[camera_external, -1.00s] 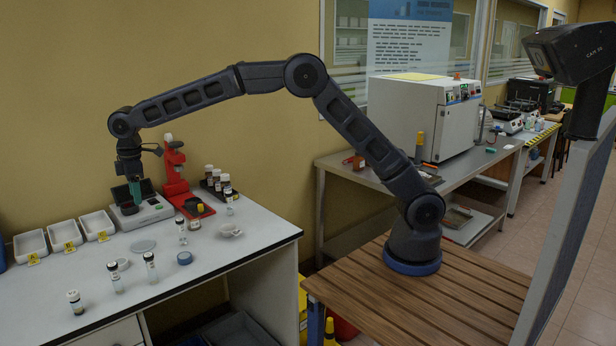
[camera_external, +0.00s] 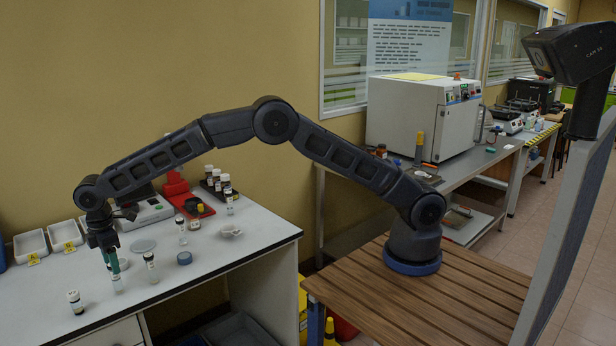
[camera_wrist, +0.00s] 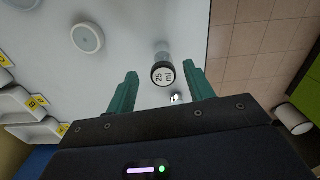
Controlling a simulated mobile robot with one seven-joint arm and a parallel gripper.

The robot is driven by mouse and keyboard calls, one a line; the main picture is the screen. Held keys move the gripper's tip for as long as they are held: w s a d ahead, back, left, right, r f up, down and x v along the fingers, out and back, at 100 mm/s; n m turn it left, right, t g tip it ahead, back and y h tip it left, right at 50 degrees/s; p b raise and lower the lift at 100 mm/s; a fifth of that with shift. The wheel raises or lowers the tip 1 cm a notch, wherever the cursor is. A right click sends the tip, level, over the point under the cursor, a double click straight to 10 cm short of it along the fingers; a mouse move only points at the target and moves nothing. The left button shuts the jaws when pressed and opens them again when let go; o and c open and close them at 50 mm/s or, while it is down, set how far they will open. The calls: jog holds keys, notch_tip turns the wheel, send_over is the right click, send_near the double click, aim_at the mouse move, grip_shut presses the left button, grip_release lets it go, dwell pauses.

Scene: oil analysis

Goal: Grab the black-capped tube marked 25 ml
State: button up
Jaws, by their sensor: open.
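The black-capped tube marked 25 ml (camera_wrist: 162,75) stands upright on the white bench, its cap label facing the wrist camera. It shows between the green fingertips of my gripper (camera_wrist: 161,72), with gaps on both sides. In the external view, my gripper (camera_external: 110,262) points down over the front of the bench and is open. A tube body (camera_external: 117,286) shows just below the fingers, its top hidden by them.
A tube (camera_external: 182,232), a blue round item (camera_external: 184,258) and a small white dish (camera_external: 231,230) stand farther right. A pale disc (camera_wrist: 88,38) lies near the fingers. White trays (camera_external: 66,235) line the back left. The bench's front edge is close by.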

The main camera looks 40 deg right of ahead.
aim_at(116, 279)
jog(key=shift+s+f, duration=0.15)
jog(key=shift+f, duration=2.55)
jog(key=c, duration=1.1)
jog(key=shift+r, duration=0.1)
